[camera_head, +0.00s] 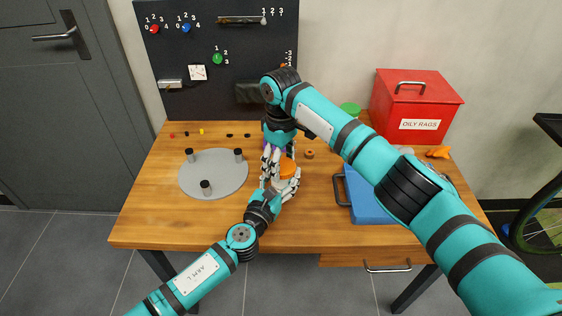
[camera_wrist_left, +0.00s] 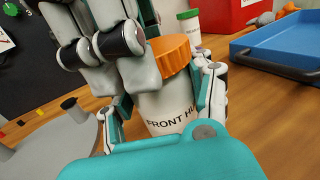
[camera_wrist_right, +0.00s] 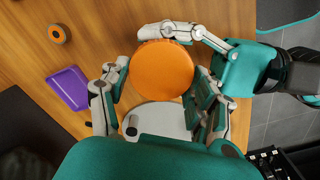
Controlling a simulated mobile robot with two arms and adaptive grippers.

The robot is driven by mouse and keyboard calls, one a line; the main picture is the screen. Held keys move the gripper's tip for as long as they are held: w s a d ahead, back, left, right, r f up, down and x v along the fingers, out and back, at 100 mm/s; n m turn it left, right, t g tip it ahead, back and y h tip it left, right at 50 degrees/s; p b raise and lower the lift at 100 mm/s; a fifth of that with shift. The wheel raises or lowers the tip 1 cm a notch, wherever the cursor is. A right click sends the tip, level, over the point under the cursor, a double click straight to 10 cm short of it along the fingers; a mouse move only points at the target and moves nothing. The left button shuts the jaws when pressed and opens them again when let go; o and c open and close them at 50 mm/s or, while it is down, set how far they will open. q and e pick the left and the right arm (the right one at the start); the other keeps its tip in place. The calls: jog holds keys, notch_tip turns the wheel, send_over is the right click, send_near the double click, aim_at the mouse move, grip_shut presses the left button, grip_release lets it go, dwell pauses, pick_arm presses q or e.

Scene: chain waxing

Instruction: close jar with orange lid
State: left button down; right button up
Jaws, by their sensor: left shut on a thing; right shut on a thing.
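A white jar (camera_wrist_left: 167,108) with "FRONT HU..." lettering stands upright on the wooden table, and the orange lid (camera_wrist_left: 172,54) sits on its top. The lid also shows from above in the right wrist view (camera_wrist_right: 161,70) and in the head view (camera_head: 288,167). Whether the lid is seated fully I cannot tell. My left gripper (camera_wrist_left: 160,110) is shut around the jar body from the front. My right gripper (camera_wrist_right: 158,92) comes down from above, with its fingers shut on the orange lid. Its fingers hide part of the lid in the left wrist view.
A grey round plate (camera_head: 213,190) with black-topped posts lies left of the jar. A blue tray (camera_head: 370,205) and a red oily-rags box (camera_head: 415,105) stand to the right. A purple tray (camera_wrist_right: 68,88) and a small orange ring (camera_wrist_right: 59,34) lie nearby.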

pick_arm(q)
jog(key=shift+a, duration=0.1)
dwell(0.5)
pick_arm(e)
jog(key=o, duration=0.8)
jog(key=shift+r, duration=0.1)
jog(key=shift+r, duration=2.2)
jog(key=shift+c, duration=0.2)
